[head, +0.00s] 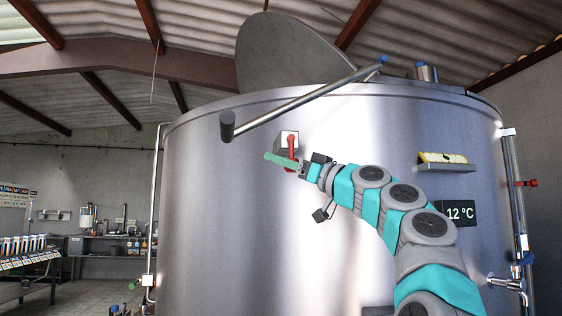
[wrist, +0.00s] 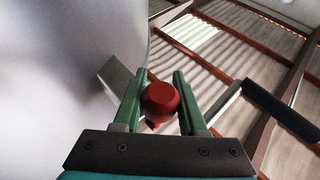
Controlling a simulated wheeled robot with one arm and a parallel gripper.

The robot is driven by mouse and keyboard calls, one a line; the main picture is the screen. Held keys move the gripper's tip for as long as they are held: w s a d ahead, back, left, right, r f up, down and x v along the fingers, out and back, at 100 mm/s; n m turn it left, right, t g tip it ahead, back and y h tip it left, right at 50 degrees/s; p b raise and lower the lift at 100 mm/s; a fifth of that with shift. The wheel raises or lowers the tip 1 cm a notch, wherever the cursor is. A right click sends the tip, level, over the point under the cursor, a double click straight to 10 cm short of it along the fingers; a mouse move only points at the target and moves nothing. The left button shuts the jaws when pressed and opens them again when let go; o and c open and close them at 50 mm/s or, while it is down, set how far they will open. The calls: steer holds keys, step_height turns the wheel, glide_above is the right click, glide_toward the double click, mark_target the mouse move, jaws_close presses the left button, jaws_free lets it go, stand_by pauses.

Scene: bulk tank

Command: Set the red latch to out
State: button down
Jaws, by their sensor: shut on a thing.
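The red latch (head: 291,142) is mounted on a small grey box with a white face (head: 285,134) on the front of the steel tank (head: 230,220). In the head view its red lever points downward. My gripper (head: 283,161) is at the lower end of the lever, with its green fingers in front of the tank wall. In the wrist view the round red knob (wrist: 161,99) sits between the green fingertips of my gripper (wrist: 161,85). My gripper is shut on the latch. Part of the lever is hidden by the fingers.
A long metal handle bar (head: 300,100) slants across the tank's upper front, just above the latch box. A small shelf with a yellow item (head: 443,158) and a temperature display (head: 460,213) are to the right. Open room lies left of the tank.

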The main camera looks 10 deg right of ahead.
stand_by(0.3)
steer(key=s+b, duration=0.5)
steer(key=s, duration=0.3)
steer(key=shift+s, duration=0.4)
steer(key=shift+c, duration=2.2)
jaws_free()
steer(key=shift+s, duration=0.1)
steer(key=shift+d, duration=0.1)
steer(key=b+v, duration=0.2)
steer(key=v, duration=0.5)
steer(key=shift+s+d+f+b, duration=0.15)
steer(key=shift+s+f+b, duration=0.1)
steer(key=shift+b, duration=0.1)
steer(key=shift+s+d, duration=0.1)
